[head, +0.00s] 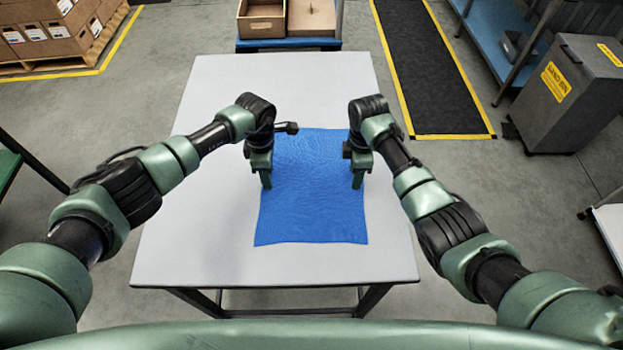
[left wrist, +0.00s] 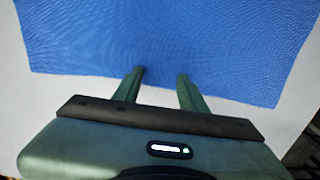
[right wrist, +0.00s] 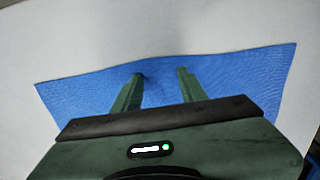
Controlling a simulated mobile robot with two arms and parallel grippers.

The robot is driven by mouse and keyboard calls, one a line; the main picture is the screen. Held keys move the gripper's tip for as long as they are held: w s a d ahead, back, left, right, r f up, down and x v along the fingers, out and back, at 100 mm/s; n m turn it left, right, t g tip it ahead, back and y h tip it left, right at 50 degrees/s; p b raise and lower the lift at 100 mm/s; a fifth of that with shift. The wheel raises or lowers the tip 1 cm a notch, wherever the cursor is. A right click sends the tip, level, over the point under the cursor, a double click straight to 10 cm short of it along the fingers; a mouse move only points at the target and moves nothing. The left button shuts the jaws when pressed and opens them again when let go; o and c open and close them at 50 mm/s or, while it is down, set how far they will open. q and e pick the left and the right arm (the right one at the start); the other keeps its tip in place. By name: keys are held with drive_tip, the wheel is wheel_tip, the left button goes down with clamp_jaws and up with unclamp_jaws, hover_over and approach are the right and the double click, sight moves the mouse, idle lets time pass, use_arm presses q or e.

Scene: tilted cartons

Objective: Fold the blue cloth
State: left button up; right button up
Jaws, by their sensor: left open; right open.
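The blue cloth (head: 310,205) lies spread out nearly flat on the white table, a single rough rectangle with slightly wavy edges. My left gripper (head: 266,180) is open over the cloth's left edge. In the left wrist view its fingertips (left wrist: 160,72) reach over the edge of the cloth (left wrist: 170,35). My right gripper (head: 357,180) is open over the cloth's right edge. In the right wrist view its fingertips (right wrist: 160,72) lie over the cloth (right wrist: 215,85) near its edge. I cannot tell whether the fingertips touch the cloth. My wrists hide parts of its far side.
The white table (head: 195,245) is bare around the cloth. A cart with open boxes (head: 262,18) stands beyond its far edge. A grey bin (head: 570,95) and a dark mat (head: 430,70) are to the right on the floor. Cartons (head: 55,35) are stacked at the far left.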

use_arm(q)
drive_tip(key=shift+s, duration=0.1)
use_arm(e)
drive_tip(key=shift+s, duration=0.1)
use_arm(q)
drive_tip(key=shift+f, duration=0.15)
use_arm(e)
drive_tip(key=shift+f, duration=0.15)
use_arm(q)
drive_tip(key=shift+c, duration=0.4)
use_arm(e)
drive_tip(key=shift+c, duration=0.4)
use_arm(q)
clamp_jaws()
use_arm(e)
clamp_jaws()
